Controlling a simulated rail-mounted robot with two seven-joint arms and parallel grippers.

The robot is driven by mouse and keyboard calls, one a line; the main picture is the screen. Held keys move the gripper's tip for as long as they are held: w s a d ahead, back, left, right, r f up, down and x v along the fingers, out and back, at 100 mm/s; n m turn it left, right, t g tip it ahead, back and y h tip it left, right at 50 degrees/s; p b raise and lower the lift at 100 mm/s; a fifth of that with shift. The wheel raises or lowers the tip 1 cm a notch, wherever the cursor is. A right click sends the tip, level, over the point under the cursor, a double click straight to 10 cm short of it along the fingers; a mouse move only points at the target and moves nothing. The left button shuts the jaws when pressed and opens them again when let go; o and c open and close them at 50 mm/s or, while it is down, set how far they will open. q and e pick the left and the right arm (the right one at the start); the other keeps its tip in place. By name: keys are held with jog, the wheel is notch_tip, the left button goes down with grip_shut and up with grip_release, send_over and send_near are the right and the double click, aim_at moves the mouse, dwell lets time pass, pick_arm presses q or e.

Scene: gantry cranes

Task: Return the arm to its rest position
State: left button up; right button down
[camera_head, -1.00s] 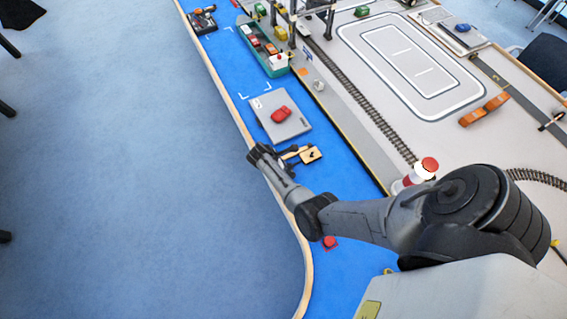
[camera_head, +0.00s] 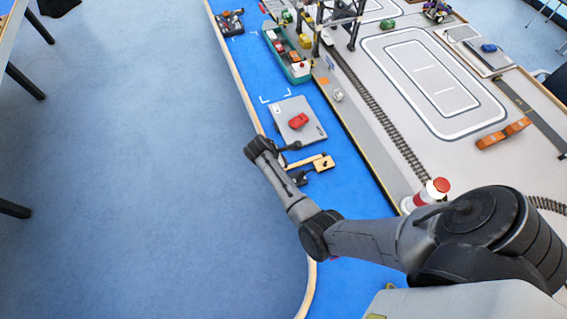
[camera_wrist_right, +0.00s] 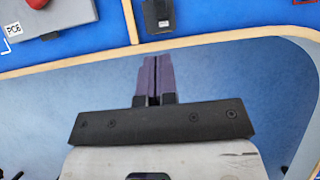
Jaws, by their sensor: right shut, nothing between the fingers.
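My right arm (camera_head: 375,240) comes in from the right in the head view and bends out over the table's left edge. Its dark wrist end (camera_head: 260,148) is beside the grey plate and a small wooden-and-black piece. My right gripper (camera_wrist_right: 154,80) shows in the wrist view with its two purple-grey fingers shut together and nothing between them. The fingers appear over the blue floor, just short of the wooden table edge. In the head view the fingers are hard to make out. My left gripper is not in view.
The wooden-and-black piece (camera_head: 318,163) lies near the wrist. A red-and-white tower (camera_head: 428,192) stands close to the forearm. A green boat (camera_head: 290,62) and gantry crane (camera_head: 322,30) stand farther back.

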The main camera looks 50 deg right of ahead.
dwell(0.6)
jog(key=w+a+r+m+t+y, duration=0.2)
jog(key=w+r+m+t, duration=0.45)
jog(key=r+m, duration=0.65)
jog(key=s+a+r+m+t+p, duration=0.15)
jog(key=a+r+t, duration=0.35)
jog(key=r, duration=0.6)
jog(key=s+a+r+n+y+p, duration=0.25)
jog(key=s+a, duration=0.55)
jog(key=s, duration=0.5)
jog(key=s+f+n+g+p, duration=0.1)
jog(key=s+f, duration=0.3)
jog(key=s, duration=0.4)
jog(key=s+a+f+n+g+p, duration=0.1)
jog(key=s+f+g, duration=0.3)
jog(key=s, duration=0.4)
jog(key=shift+s+a+y+p, duration=0.25)
jog(key=shift+s+y+p, duration=0.05)
jog(key=shift+y, duration=0.05)
